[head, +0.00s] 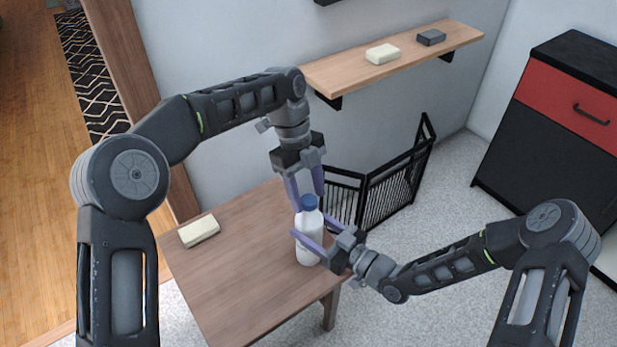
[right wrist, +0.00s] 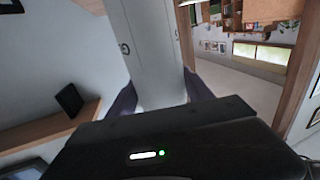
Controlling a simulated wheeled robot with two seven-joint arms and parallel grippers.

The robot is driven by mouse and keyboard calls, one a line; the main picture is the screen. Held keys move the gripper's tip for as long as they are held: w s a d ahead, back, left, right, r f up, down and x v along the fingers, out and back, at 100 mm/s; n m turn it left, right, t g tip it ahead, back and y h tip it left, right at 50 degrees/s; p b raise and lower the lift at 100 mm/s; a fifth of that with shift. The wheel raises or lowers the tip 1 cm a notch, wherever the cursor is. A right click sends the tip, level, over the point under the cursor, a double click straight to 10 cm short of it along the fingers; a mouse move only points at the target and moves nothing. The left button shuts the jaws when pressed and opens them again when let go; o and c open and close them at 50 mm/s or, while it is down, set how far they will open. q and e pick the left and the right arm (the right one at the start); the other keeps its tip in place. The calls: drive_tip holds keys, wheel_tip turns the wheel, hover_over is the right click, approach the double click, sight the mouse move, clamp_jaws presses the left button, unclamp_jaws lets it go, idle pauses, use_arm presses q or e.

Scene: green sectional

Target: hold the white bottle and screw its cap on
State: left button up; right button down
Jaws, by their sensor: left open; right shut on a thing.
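The white bottle (head: 308,236) stands upright on the wooden table (head: 232,268), near its right edge. The blue cap (head: 309,202) sits at the top of the bottle; I cannot tell how tightly. My left gripper (head: 306,202) comes down from above, open, with its fingers on either side of the cap. My right gripper (head: 318,232) reaches in from the right and is shut on the bottle's body. In the right wrist view the bottle (right wrist: 152,60) fills the space between the fingers of my right gripper (right wrist: 160,90).
A cream block (head: 199,230) lies on the table's left part. A wall shelf (head: 340,76) holds a cream block (head: 382,54) and a dark block (head: 431,37). A black folding rack (head: 385,190) stands behind the table. A red and black cabinet (head: 560,120) is at right.

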use_arm(q)
drive_tip(key=n, duration=0.2)
drive_tip(key=r+n, duration=0.1)
drive_tip(key=n, duration=0.7)
drive_tip(key=r+n, duration=0.1)
drive_tip(key=n, duration=0.1)
drive_tip(key=shift+r+n+t+y, duration=0.1)
drive_tip(key=shift+n+t+y, duration=0.2)
drive_tip(key=shift+t+y, duration=0.1)
drive_tip(key=n, duration=0.4)
drive_tip(key=shift+r+n, duration=0.4)
drive_tip(key=n, duration=0.5)
drive_tip(key=shift+r+t, duration=0.3)
drive_tip(key=shift+r, duration=0.1)
drive_tip(key=n, duration=0.2)
drive_tip(key=r+n, duration=0.1)
drive_tip(key=n, duration=0.2)
drive_tip(key=shift+s+d+y, duration=0.1)
drive_tip(key=shift+y, duration=0.2)
drive_tip(key=n, duration=0.5)
drive_tip(key=shift+r+t, duration=0.3)
drive_tip(key=shift+r, duration=0.05)
drive_tip(key=n, duration=0.2)
drive_tip(key=r+n, duration=0.1)
drive_tip(key=n, duration=0.6)
drive_tip(key=r+n, duration=0.1)
drive_tip(key=shift+s+n+t+y, duration=0.15)
drive_tip(key=shift+n+t+y, duration=0.15)
drive_tip(key=shift+n, duration=0.1)
drive_tip(key=shift+f, duration=0.2)
